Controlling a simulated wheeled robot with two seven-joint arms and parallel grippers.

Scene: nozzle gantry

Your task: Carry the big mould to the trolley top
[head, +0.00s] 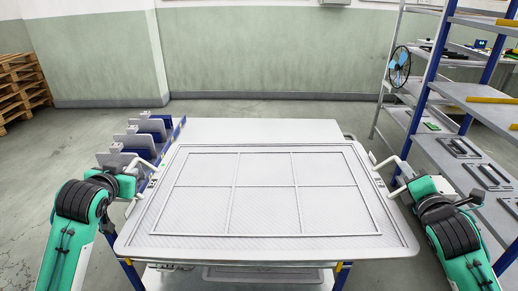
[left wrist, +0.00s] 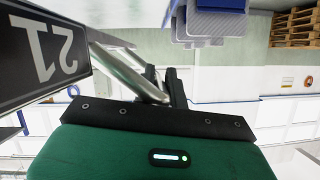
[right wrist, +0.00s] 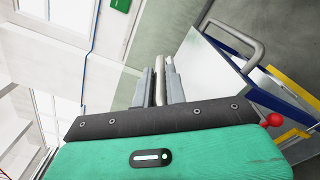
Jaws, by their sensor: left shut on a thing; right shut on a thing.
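The big mould (head: 268,242) is a wide pale grey panel with a raised rim and a grid of rectangles, and it looks about level. My left gripper (head: 138,170) is shut on the bar handle at its left side; the metal bar (left wrist: 130,72) shows in the left wrist view. My right gripper (head: 400,178) is shut on the right handle, whose bar (right wrist: 160,80) runs between the jaws in the right wrist view. The white trolley top (head: 250,130) shows beyond the mould's far edge. The mould hides its nearer part, and I cannot tell whether the two touch.
A rack of upright grey and blue plates (head: 135,142) stands close by my left gripper. Blue-posted shelving (head: 455,90) stands at the right, with dark frames (head: 458,147) on a shelf near my right arm. Pallets (head: 22,85) are far left. Floor behind the trolley is clear.

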